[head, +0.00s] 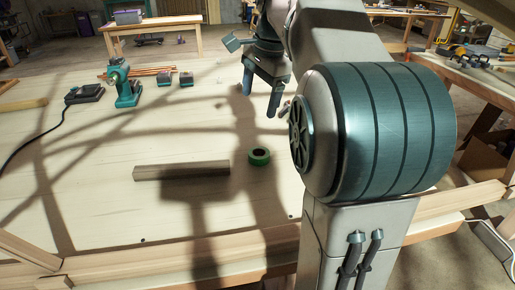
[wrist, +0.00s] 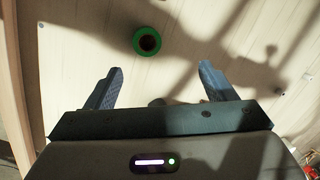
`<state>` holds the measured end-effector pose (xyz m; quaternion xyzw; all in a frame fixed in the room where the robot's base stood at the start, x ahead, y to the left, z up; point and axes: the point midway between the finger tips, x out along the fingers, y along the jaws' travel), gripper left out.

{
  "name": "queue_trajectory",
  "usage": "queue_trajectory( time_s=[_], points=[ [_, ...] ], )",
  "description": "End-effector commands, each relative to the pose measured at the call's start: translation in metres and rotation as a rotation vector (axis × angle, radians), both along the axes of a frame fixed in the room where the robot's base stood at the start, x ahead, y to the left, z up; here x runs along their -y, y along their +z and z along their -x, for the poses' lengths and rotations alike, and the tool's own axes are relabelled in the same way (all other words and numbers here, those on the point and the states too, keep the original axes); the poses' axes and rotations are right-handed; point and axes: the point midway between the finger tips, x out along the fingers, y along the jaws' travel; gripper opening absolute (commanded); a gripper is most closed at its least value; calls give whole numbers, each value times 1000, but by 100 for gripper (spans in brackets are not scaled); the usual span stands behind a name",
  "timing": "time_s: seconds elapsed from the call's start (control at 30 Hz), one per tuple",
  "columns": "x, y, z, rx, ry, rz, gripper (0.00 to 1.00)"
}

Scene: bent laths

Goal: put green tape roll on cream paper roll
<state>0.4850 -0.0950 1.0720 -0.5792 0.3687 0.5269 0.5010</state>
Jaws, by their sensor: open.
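The green tape roll (head: 259,156) lies flat on the pale wooden table, hole facing up. It also shows in the wrist view (wrist: 147,41), beyond the fingertips and roughly between their lines. My gripper (head: 260,103) is open and empty above the table, farther back than the tape roll. Its two spread fingers also show in the wrist view (wrist: 160,68). I cannot make out a cream paper roll for certain in either view. A small pale thing shows partly behind my arm in the head view, too hidden to name.
A wooden block (head: 181,171) lies left of the tape roll. A raised wooden rail (head: 150,255) runs along the near edge. The table's middle is largely clear, with strong shadows.

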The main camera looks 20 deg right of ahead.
Motion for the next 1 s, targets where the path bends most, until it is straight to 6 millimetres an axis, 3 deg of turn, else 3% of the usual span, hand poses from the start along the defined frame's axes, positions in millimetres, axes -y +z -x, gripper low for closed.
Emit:
queue_trajectory(
  time_s=[0.2,0.47,0.8,1.0],
  points=[
    [-2,-13,-6,-134,-144,48,77],
    [-2,-22,-6,-185,-217,82,77],
    [-1,-83,-5,-189,-219,82,77],
    [-1,-105,-6,-186,-218,82,77]
  ],
)
